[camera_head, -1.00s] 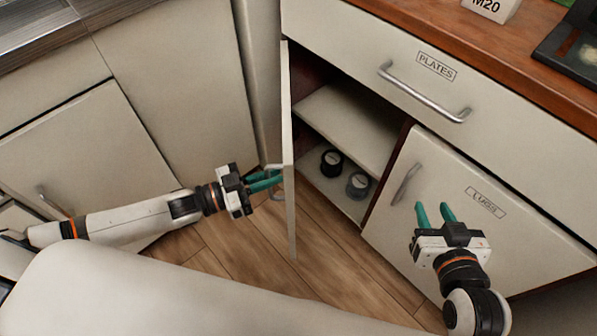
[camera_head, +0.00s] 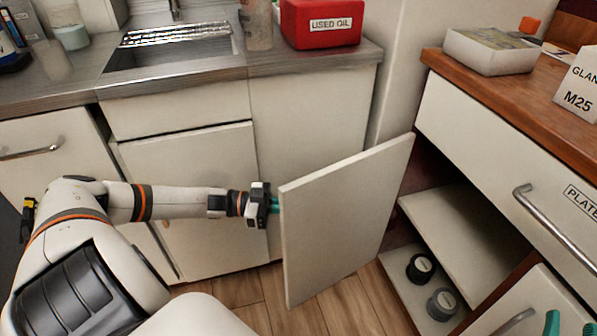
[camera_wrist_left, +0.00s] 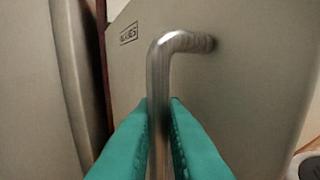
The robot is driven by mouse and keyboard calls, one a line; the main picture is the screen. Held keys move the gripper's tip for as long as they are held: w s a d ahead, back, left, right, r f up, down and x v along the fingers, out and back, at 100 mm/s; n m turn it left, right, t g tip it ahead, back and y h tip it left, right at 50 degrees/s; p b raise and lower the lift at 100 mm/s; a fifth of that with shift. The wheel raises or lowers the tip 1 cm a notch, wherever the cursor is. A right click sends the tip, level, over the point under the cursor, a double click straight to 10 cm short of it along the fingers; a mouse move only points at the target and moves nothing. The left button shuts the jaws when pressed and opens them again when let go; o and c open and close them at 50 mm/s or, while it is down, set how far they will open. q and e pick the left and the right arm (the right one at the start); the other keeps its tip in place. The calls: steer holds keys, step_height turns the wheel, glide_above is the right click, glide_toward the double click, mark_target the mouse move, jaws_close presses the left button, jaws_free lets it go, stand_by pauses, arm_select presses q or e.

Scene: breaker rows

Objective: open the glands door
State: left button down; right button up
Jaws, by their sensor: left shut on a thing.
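The cream glands door (camera_head: 345,220) stands swung well out from its cabinet in the head view. Its label (camera_wrist_left: 128,33) shows small in the left wrist view. A bent metal bar handle (camera_wrist_left: 158,75) sits on its outer face. My left gripper (camera_head: 275,205) is at the door's outer side, its fingertips partly hidden behind the door edge. In the left wrist view its teal fingers are shut on the handle, one on each side. My right gripper (camera_head: 571,322) is at the bottom right, only its teal fingertips showing, apart with nothing between them.
The opened cabinet has a shelf (camera_head: 465,225) and two dark round items (camera_head: 420,268) on its floor. The plates drawer handle (camera_head: 550,225) sticks out at the right. A sink counter with a red used oil container (camera_head: 320,22) stands behind. Wooden floor (camera_head: 235,288) is free below.

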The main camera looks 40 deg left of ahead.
arm_select(q)
steer(key=shift+w+a, duration=0.3)
steer(key=shift+a, duration=0.3)
arm_select(e)
steer(key=shift+s+r+t+y, duration=0.25)
steer(key=shift+r+t+y, duration=0.25)
steer(key=shift+r, duration=0.4)
arm_select(q)
steer(key=c, duration=1.8)
jaws_free()
steer(key=shift+d, duration=0.1)
arm_select(e)
steer(key=shift+h, duration=0.3)
arm_select(q)
steer(key=shift+r, duration=0.1)
